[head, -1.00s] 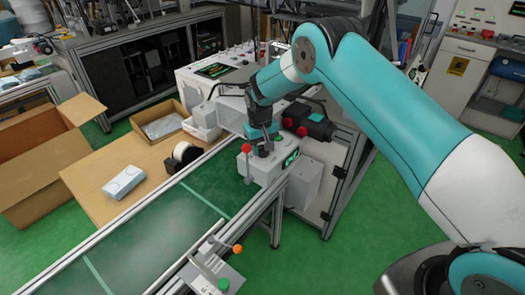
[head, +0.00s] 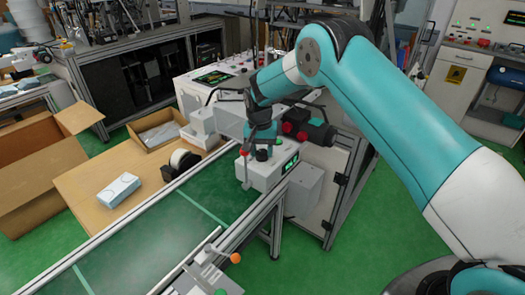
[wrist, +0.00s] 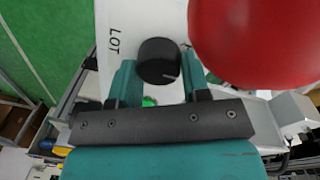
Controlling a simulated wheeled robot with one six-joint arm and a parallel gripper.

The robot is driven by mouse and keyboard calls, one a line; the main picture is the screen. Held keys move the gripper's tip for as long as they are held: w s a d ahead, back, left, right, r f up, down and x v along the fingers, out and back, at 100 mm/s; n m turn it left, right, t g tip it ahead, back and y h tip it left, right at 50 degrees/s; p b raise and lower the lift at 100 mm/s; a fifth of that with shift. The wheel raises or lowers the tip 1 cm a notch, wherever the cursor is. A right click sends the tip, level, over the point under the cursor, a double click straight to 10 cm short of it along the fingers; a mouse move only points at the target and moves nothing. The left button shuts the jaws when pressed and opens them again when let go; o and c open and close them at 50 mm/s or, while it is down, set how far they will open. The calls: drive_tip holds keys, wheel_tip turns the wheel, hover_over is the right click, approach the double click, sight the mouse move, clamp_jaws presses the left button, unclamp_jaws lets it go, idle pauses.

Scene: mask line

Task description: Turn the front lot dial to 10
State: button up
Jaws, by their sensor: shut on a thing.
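The lot dial (wrist: 158,60) is a round black knob beside the printed word LOT in the wrist view. A pale index mark on it points to the lower right of that picture. My gripper (wrist: 160,75) has one teal finger on each side of the dial and is shut on it. In the head view the dial (head: 263,155) sits on top of the pale grey control box (head: 262,174), with my gripper (head: 262,146) just above it. The dial's scale numbers cannot be read. The box's small green display (head: 290,163) is too small to read.
A red ball knob (wrist: 255,40) looms close to the wrist camera, right of the dial. A green button (wrist: 149,101) shows between the fingers. The conveyor (head: 150,240) runs below left, with orange (head: 235,258) and green (head: 220,292) knobs near its front edge.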

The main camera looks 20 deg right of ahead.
sight(259, 151)
idle(0.3)
drive_tip(key=o, duration=0.9)
drive_tip(key=shift+o, duration=0.2)
wheel_tip(259, 151, up, 18)
drive_tip(key=b, duration=0.2)
drive_tip(key=shift+w+a+f, duration=0.2)
drive_tip(key=shift+a+f, duration=0.05)
drive_tip(key=shift+a, duration=0.15)
